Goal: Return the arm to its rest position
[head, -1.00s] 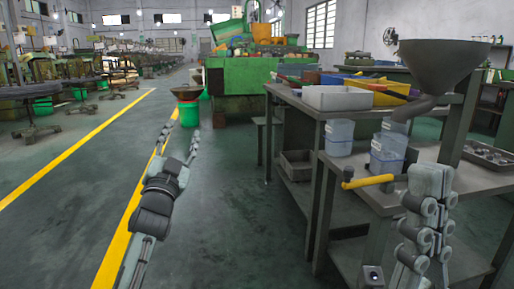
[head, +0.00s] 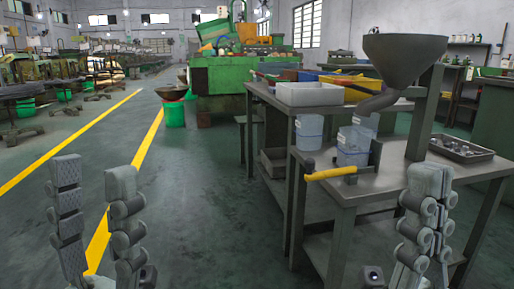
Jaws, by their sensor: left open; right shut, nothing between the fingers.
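My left gripper (head: 93,175) stands at the lower left of the head view, fingers pointing up and spread apart. It is open and empty, over the floor and clear of the bench. My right gripper (head: 430,182) is at the lower right, fingers pointing up and close together. It is shut with nothing in it, and in the picture it overlaps the front of the metal workbench (head: 393,187). I cannot tell how far it is from the bench. The rest of both arms is mostly out of view.
A yellow-handled lever (head: 328,174) sticks out at the bench's left edge. A grey hopper (head: 404,58) rises above the bench. Clear bins (head: 353,146) and a tray of parts (head: 461,149) stand on it. The green floor (head: 205,215) between my grippers is free.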

